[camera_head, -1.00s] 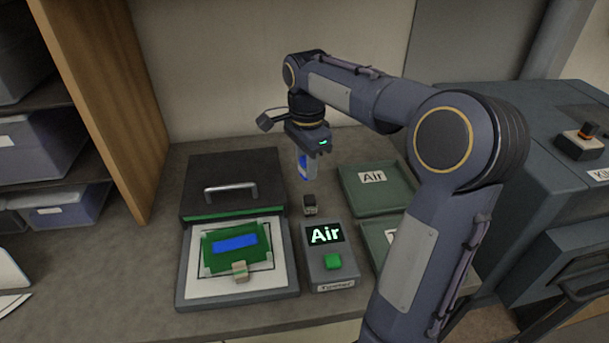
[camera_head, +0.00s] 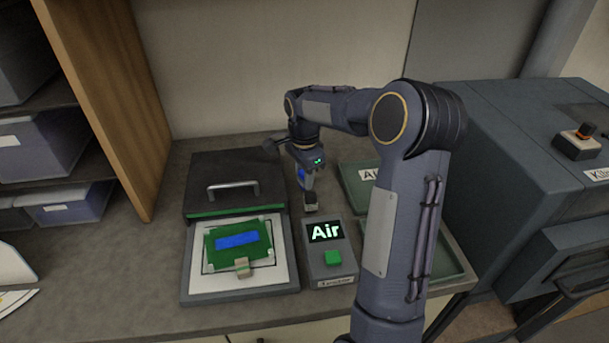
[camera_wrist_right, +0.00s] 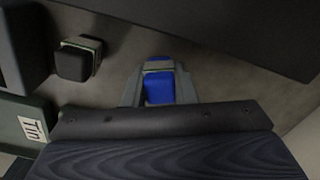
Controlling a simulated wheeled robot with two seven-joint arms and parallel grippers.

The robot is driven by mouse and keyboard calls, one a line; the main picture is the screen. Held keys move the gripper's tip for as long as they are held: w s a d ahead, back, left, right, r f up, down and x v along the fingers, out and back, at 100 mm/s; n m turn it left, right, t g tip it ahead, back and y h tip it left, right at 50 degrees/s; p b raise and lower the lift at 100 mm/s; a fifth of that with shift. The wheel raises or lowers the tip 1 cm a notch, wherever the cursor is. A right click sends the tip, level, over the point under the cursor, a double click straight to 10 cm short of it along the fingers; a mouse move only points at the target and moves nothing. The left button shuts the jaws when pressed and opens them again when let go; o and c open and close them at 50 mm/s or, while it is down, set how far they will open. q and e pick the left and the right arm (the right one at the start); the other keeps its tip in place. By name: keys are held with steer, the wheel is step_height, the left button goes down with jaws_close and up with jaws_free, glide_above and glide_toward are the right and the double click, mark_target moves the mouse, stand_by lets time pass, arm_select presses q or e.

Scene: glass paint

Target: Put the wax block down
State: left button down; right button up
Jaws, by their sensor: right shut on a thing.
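My right gripper (camera_head: 304,183) is shut on a small blue block with a pale band, which I take to be the wax block (camera_wrist_right: 160,90). In the head view only a little blue shows between the fingers. The gripper is over the counter behind the tester (camera_head: 328,255), beside a small dark block with a pale band (camera_head: 311,204). The dark block also shows at the upper left of the right wrist view (camera_wrist_right: 75,62), apart from the held block. I cannot tell whether the held block touches the counter. My left gripper is out of view.
Green trays (camera_head: 355,192) lie right, partly hidden by my arm.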

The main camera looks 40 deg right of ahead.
steer(key=shift+f, duration=0.1)
steer(key=o, duration=1)
step_height(320, 180, up, 12)
stand_by(0.5)
